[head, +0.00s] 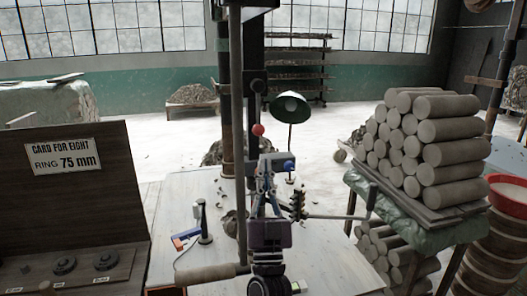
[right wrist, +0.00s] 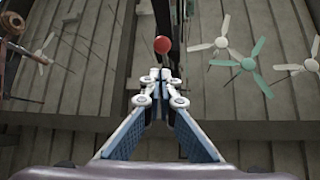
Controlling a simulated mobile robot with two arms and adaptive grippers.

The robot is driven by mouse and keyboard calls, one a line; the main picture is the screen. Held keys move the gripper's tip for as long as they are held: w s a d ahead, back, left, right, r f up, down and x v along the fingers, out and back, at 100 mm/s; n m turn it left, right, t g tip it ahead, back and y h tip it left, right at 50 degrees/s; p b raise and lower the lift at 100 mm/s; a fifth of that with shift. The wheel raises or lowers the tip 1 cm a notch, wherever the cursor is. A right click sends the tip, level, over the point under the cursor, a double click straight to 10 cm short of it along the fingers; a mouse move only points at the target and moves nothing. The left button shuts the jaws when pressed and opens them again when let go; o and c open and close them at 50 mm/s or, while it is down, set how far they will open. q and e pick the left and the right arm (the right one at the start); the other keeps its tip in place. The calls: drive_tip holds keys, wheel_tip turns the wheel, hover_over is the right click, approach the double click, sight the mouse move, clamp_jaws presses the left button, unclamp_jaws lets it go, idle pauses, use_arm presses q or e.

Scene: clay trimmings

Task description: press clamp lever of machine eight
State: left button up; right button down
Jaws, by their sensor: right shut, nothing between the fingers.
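A red ball knob (head: 258,129) shows on the dark upright machine in the middle of the head view. In the right wrist view the red knob (right wrist: 162,44) appears just past my fingertips, with a visible gap between them in the picture. My right gripper (head: 266,184) points up in front of the machine, below the knob. In the right wrist view its fingers (right wrist: 160,78) meet at the tips with nothing between them. A dark ball (head: 257,86) sits higher on the machine. My gripper hides part of the machine. My left gripper is not in view.
A card board (head: 62,155) reading "CARD FOR EIGHT, RING 75 mm" stands at left. Stacked clay cylinders (head: 447,130) stand on a rack at right. A green lamp (head: 290,107) is behind. A pale table (head: 330,255) is partly bare. Ceiling fans (right wrist: 245,63) show overhead.

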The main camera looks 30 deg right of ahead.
drive_tip(key=shift+v, duration=1)
drive_tip(key=shift+s+f, duration=0.1)
